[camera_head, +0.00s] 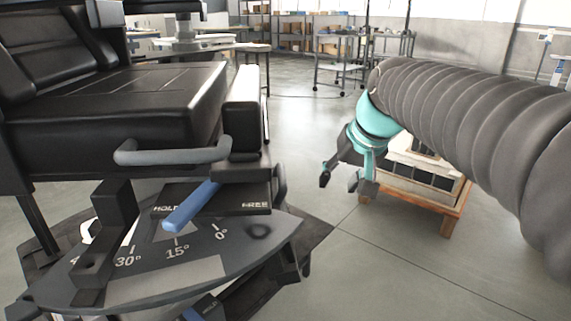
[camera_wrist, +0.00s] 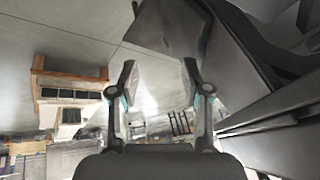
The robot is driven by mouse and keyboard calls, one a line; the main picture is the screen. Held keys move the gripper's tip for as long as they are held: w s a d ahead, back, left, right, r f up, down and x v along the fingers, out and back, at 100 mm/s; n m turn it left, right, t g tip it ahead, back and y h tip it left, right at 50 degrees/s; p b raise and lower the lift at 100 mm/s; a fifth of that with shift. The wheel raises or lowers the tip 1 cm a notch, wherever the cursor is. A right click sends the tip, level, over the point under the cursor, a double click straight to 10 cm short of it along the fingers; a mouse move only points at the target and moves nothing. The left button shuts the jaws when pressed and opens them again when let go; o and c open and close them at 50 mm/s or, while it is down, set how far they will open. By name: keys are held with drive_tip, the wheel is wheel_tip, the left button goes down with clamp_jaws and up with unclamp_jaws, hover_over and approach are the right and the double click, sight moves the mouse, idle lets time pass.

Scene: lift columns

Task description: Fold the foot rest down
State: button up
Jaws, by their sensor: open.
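A black padded chair (camera_head: 120,100) stands at the left in the head view. A grey bar handle (camera_head: 175,156) sticks out at its front edge. Below it are a blue lever (camera_head: 191,206) and an angle plate (camera_head: 165,278) marked 0°, 15° and 30°. I cannot tell for sure which part is the foot rest. My gripper (camera_head: 343,186) is open and empty, to the right of the chair and apart from it. In the wrist view its two fingers (camera_wrist: 158,72) are spread, with floor between them and dark chair parts at the right (camera_wrist: 265,85).
A low wooden-framed pallet with boxes (camera_head: 425,180) stands behind my gripper; it also shows in the wrist view (camera_wrist: 68,95). Shelves and a cart (camera_head: 342,75) are far back. Grey floor is free between the chair and the pallet.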

drive_tip(key=y+p, duration=0.1)
drive_tip(key=y, duration=0.1)
approach(283, 173)
drive_tip(key=shift+g, duration=0.4)
drive_tip(key=x, duration=0.3)
drive_tip(key=b+x, duration=0.1)
drive_tip(key=x, duration=0.2)
drive_tip(key=b+x, duration=0.1)
drive_tip(key=x, duration=0.2)
drive_tip(key=shift+w+r, duration=0.1)
drive_tip(key=shift+w, duration=0.2)
clamp_jaws()
